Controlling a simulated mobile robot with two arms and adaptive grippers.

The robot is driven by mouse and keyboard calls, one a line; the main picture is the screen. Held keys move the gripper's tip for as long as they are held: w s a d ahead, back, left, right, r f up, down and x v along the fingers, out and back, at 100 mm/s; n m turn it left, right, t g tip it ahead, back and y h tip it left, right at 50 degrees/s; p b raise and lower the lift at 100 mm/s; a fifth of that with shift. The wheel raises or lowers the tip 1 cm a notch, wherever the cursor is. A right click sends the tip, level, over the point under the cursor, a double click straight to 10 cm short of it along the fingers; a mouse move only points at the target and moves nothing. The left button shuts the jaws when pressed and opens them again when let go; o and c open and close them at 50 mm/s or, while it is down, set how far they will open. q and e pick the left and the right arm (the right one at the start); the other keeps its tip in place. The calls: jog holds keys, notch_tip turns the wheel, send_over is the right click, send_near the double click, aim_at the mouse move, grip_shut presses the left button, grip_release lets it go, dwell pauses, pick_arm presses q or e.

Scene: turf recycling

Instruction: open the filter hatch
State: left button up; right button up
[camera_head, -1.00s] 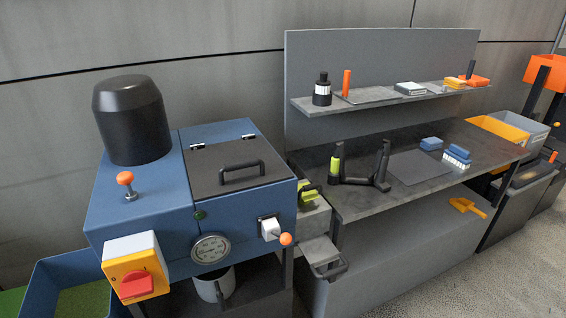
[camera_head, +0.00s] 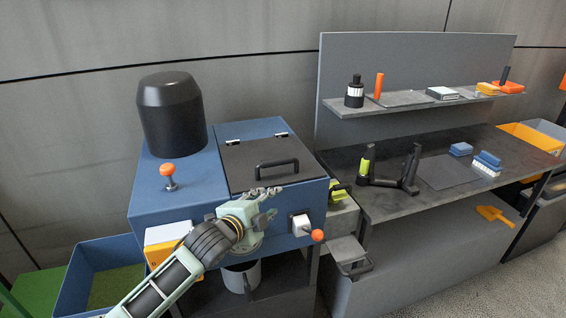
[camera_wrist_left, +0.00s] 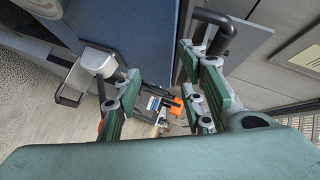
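The filter hatch (camera_head: 245,155) is a dark grey lid, shut on top of the blue machine (camera_head: 150,207), with two hinges at its back edge. Its black bar handle (camera_head: 277,165) stands on the lid. My left gripper (camera_head: 268,203) is open and empty at the front edge of the lid, below the handle in the head view. In the left wrist view the handle (camera_wrist_left: 215,27) shows at the top, by the right-hand fingers, with no clear contact. My right gripper is not in view.
A black cylinder (camera_head: 171,115) and an orange-topped knob (camera_head: 168,176) stand on the machine left of the lid. An orange-tipped lever (camera_head: 317,236) sticks out of the front. A workbench (camera_head: 345,165) with a shelf stands to the right.

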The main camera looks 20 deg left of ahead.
aim_at(274, 164)
pick_arm(q)
jog(key=w+r+m, duration=0.1)
jog(key=r, duration=0.1)
jog(key=w+a+r+t, duration=0.1)
jog(key=w+r, duration=0.1)
jog(key=w+a+r+m, duration=0.1)
jog(key=r, duration=0.1)
jog(key=shift+w+a+r+m+t, duration=0.2)
jog(key=shift+w+r+m+t, duration=0.1)
jog(key=shift+w, duration=0.1)
jog(key=p+x, duration=0.1)
jog(key=x, duration=0.4)
jog(key=shift+w+d+p, duration=0.15)
jog(key=shift+w+p, duration=0.15)
jog(key=shift+p, duration=0.05)
jog(key=shift+w+d+f+h, duration=0.15)
jog(key=shift+w+h, duration=0.15)
jog(key=shift+w, duration=0.6)
jog(key=shift+c, duration=0.4)
grip_shut()
